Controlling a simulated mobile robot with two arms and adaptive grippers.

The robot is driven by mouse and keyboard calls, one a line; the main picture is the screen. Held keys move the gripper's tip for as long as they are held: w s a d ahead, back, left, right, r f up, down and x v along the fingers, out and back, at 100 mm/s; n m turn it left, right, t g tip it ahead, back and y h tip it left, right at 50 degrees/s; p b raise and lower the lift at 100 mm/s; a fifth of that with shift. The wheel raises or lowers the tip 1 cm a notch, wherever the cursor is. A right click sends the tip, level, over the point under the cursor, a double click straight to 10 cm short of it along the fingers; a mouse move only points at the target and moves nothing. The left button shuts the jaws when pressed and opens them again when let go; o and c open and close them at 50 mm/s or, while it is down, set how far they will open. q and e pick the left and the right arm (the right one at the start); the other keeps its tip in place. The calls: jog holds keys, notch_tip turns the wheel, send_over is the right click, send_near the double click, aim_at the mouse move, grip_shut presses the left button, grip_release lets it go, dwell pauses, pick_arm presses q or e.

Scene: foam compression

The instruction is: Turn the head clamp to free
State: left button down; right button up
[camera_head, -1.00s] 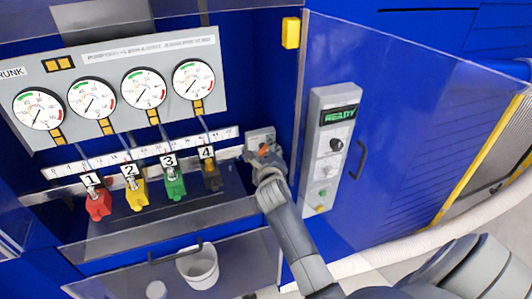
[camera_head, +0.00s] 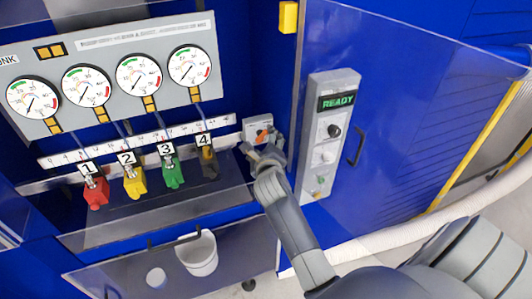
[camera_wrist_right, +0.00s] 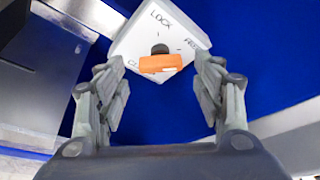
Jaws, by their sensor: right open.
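The head clamp is an orange handle (camera_wrist_right: 160,64) on a dark hub, mounted on a pale square plate (camera_wrist_right: 188,30). The plate reads LOCK at the top, what looks like FREE at the right, and a partly hidden word starting with CL at the lower left. I cannot tell which mark the handle points to. In the head view the orange handle (camera_head: 262,135) and plate (camera_head: 252,126) are right of the gauges. My right gripper (camera_wrist_right: 158,88) is open and empty, its fingers apart on either side below the handle; in the head view it (camera_head: 265,152) sits just below the plate. My left gripper is out of view.
A row of numbered valves, such as the dark one numbered 4 (camera_head: 208,165), stands left of my gripper under several gauges. A grey control box (camera_head: 327,150) with a READY display is on the right. A white bucket (camera_head: 199,254) hangs below.

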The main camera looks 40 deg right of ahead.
jog(key=v, duration=0.9)
jog(key=shift+s, duration=0.35)
jog(key=shift+a+r, duration=0.15)
